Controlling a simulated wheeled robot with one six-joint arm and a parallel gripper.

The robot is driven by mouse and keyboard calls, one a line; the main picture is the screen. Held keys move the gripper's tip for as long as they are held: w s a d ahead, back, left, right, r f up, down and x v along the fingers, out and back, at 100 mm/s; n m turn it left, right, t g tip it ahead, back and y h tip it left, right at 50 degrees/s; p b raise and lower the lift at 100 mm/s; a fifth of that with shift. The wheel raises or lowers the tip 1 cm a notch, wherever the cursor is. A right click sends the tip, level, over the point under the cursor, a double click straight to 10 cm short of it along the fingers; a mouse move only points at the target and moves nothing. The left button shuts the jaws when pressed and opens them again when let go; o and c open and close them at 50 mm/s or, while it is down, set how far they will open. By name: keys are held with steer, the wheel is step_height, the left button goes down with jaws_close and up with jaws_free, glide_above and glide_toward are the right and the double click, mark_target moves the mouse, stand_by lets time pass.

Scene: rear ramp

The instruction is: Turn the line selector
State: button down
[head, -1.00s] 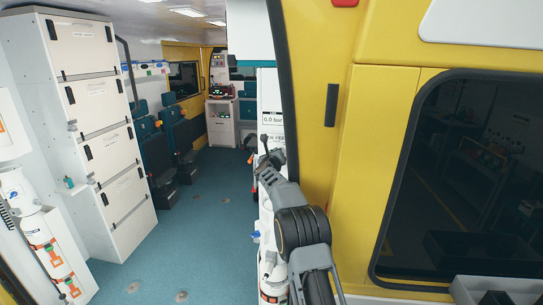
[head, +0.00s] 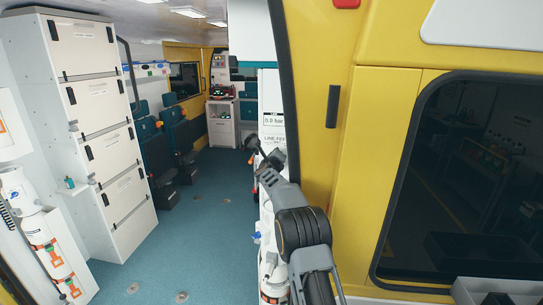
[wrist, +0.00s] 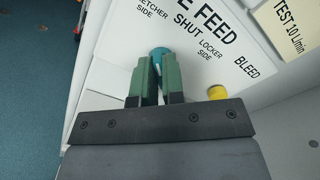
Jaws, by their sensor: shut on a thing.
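The line selector (wrist: 158,54) is a teal handle on a white panel (wrist: 232,75) lettered with FEED, stretcher side, SHUT, locker side and BLEED. My gripper (wrist: 159,62) is shut on the selector, its green fingers on either side of it. They hide most of the handle, so I cannot tell which mark it points at. In the head view my gripper (head: 256,147) is at the panel by the door edge, tilted to the left. The selector is not visible there.
A yellow knob (wrist: 217,92) sits right of my fingers, below BLEED. A TEST 10 L/min label (wrist: 294,25) is at the upper right. In the head view a 0.0 bar display (head: 273,121) is above my gripper. The yellow door pillar (head: 318,110) stands close on the right; blue floor is clear left.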

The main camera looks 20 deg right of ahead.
steer(key=shift+r, duration=0.2)
steer(key=c, duration=1.2)
jaws_free()
steer(key=shift+w+a+f, duration=0.1)
steer(key=shift+a, duration=0.1)
steer(key=shift+d, duration=0.2)
steer(key=b+v, duration=0.6)
steer(key=v, duration=0.8)
steer(key=shift+b, duration=0.3)
